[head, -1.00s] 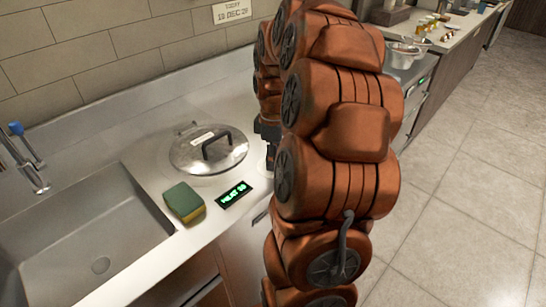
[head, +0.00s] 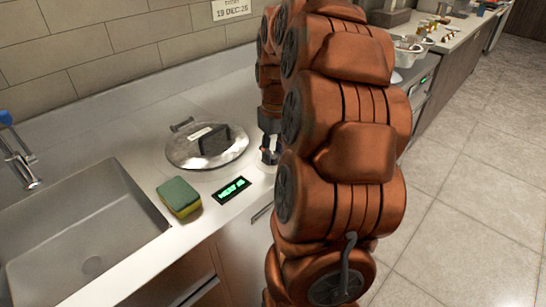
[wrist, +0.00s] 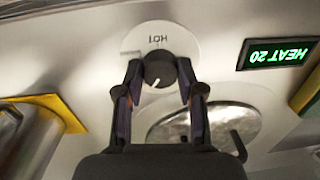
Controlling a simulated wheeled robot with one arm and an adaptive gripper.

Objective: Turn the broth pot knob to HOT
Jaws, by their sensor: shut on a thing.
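The black knob (wrist: 160,66) sits on a round white dial plate (wrist: 184,36) in the wrist view. The plate's HOT label (wrist: 158,40) appears upside down above the knob. The knob's white mark points down and left in that view, away from the label. My gripper (wrist: 159,74) is shut on the knob, one finger on each side. In the head view my gripper (head: 269,148) is low over the counter, and my arm hides most of the knob. A green-lit display (wrist: 279,54) reads HEAT 20 in the wrist view. The pot lid (head: 190,155) is left of my gripper.
A green and yellow sponge (head: 179,197) lies beside the display, near the sink (head: 75,235). A blue-topped faucet (head: 18,155) stands at the left. More counter with bowls (head: 408,48) is at the back right.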

